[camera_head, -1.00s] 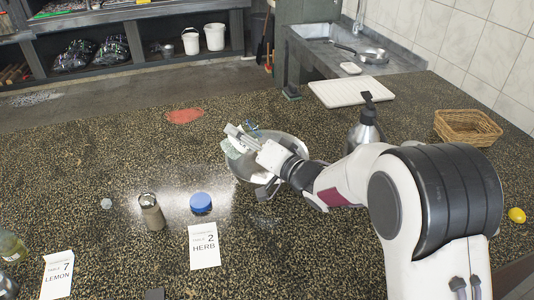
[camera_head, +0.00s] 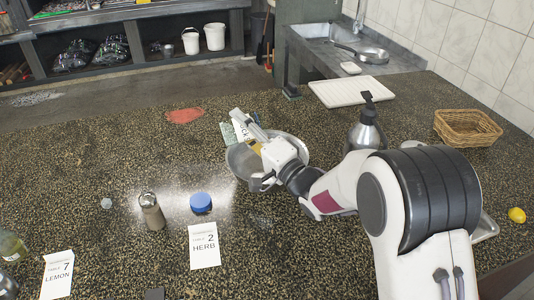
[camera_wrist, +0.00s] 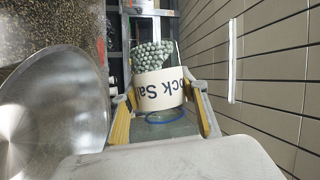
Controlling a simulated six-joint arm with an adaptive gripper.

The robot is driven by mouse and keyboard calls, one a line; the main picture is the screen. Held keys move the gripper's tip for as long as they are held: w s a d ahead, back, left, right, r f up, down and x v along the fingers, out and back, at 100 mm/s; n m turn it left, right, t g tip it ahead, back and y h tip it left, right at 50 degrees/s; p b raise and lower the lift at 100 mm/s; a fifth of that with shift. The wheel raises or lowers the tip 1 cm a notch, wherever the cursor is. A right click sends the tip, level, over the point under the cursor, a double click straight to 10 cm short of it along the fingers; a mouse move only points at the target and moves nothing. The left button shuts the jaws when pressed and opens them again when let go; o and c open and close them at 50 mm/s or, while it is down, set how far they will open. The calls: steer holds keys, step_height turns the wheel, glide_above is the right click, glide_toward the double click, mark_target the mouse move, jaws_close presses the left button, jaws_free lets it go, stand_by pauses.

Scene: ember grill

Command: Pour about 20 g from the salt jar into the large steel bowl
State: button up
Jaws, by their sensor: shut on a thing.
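My gripper (camera_head: 250,138) is shut on the salt jar (camera_head: 240,131), a clear jar with a white label, near the far left rim of the large steel bowl (camera_head: 241,166). In the wrist view the jar (camera_wrist: 162,88) sits between the yellow-padded fingers, its "Rock Salt" lettering upside down. Grey-green grains (camera_wrist: 152,54) fill its far end, and a blue ring circles the end near my palm. The steel bowl (camera_wrist: 55,110) shows at left in that view, beside the jar. I see no grains falling. The bowl's inside is partly hidden by my gripper in the head view.
A blue lid (camera_head: 201,202), a brown shaker (camera_head: 151,211) and a HERB card (camera_head: 204,247) stand left of the bowl.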

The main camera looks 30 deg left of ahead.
mark_target(248, 115)
steer(key=shift+w+d+r+m+t+y, duration=0.15)
steer(key=shift+r+m+t, duration=0.25)
steer(key=shift+m, duration=0.4)
steer(key=shift+w+r+m+t+y, duration=0.1)
steer(key=shift+r+m+t+y, duration=0.2)
steer(key=shift+m, duration=0.5)
steer(key=shift+d+r, duration=0.1)
steer(key=shift+w+d+r+m+t, duration=0.1)
steer(key=shift+r+m+t, duration=0.2)
steer(key=shift+m, duration=0.4)
steer(key=shift+w+d+r+m+t, duration=0.15)
steer(key=shift+m+t, duration=0.3)
steer(key=shift+m, duration=0.25)
steer(key=shift+w+d+r+m+t, duration=0.1)
steer(key=shift+r+m+t, duration=0.2)
steer(key=shift+m, duration=0.4)
stand_by(1.4)
steer(key=shift+f, duration=0.1)
steer(key=n, duration=0.1)
steer(key=f+n+g, duration=0.1)
steer(key=n, duration=0.1)
steer(key=n+g, duration=0.1)
steer(key=shift+s+a+f, duration=0.15)
steer(key=shift+s+a, duration=0.2)
steer(key=shift+a, duration=0.05)
steer(key=shift+s+a+f+n+g+h, duration=0.1)
steer(key=shift+f+n+g+h, duration=0.25)
steer(key=shift+n, duration=0.45)
